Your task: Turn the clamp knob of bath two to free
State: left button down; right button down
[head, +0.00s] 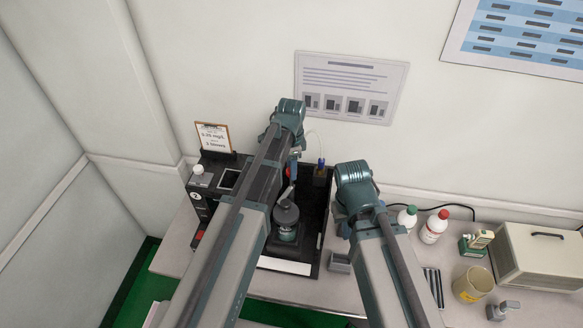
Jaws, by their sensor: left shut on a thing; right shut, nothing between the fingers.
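A dark grey lidded vessel (286,220) stands upright in a black tray-like unit (322,215) at the middle of the bench. A small red part and a pale grey lever-like piece (287,192) show just above it. My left gripper (293,172) points down over this spot, behind the vessel. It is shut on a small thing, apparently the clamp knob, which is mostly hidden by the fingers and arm. I cannot read a bath number or the knob's setting. My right gripper (343,229) is shut and empty, right of the tray, partly hidden by its wrist.
A black instrument (205,205) and a clipboard (214,137) stand left of my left arm. A small grey block (340,263) lies right of the tray. A white bottle with a red cap (433,227), a yellowish beaker (473,285) and a beige case (540,258) stand at right.

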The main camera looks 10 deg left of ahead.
pick_arm(q)
jog(key=m, duration=1.3)
jog(key=shift+m, duration=0.4)
dwell(0.4)
jog(key=shift+c, duration=2.1)
grip_release()
jog(key=shift+r, duration=0.1)
notch_tip(320, 180, up, 14)
jog(key=p, duration=1.4)
jog(key=shift+f, duration=0.2)
